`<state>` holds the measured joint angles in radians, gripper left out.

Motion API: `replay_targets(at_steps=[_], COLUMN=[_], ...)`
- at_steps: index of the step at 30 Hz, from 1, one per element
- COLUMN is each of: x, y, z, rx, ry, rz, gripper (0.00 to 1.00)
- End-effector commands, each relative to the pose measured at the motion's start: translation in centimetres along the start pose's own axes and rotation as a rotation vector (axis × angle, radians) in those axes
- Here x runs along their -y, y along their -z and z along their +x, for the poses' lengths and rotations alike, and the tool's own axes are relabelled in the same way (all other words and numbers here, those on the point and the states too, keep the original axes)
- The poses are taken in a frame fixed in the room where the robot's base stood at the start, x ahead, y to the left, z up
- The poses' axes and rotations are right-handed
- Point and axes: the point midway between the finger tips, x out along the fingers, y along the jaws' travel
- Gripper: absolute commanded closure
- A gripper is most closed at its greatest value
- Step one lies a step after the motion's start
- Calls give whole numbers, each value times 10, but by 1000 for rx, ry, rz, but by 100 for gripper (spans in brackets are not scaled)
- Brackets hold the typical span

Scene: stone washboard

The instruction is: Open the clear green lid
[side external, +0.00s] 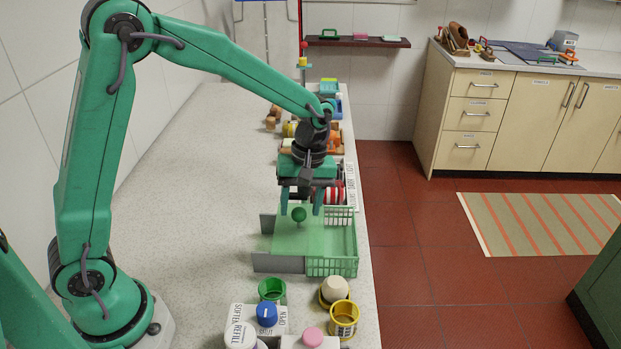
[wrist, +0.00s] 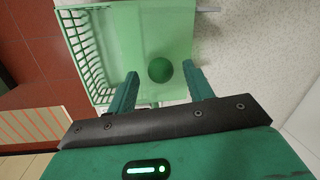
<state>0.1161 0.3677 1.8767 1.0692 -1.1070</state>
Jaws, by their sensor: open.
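The clear green lid (side external: 289,239) is a see-through panel over a box with grey side panels and a green grid basket (side external: 332,266) at its right. In the wrist view the lid (wrist: 132,35) fills the upper middle. Its round dark green knob (side external: 299,214) stands up on a thin stem; it also shows in the wrist view (wrist: 160,69). My gripper (side external: 301,205) is open and points down over the lid. In the wrist view my gripper (wrist: 160,80) has one finger on each side of the knob, with gaps showing. Contact is not visible.
In front stand a green cup (side external: 271,290), a yellow cup (side external: 344,319), a blue knob (side external: 267,314) and a pink knob (side external: 312,337). Red-and-white items (side external: 334,193) and other things stand behind. The counter (side external: 205,205) is clear at left; its right edge is close to the basket.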

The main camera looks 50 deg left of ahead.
Motion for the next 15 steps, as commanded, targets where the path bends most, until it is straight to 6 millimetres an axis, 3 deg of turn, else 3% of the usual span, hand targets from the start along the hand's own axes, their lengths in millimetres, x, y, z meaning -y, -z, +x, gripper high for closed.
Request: replay_targets(at_steps=[15], x=[0], y=[0], z=[-60], rx=[-1], ry=[-2], rz=[0], gripper=[48])
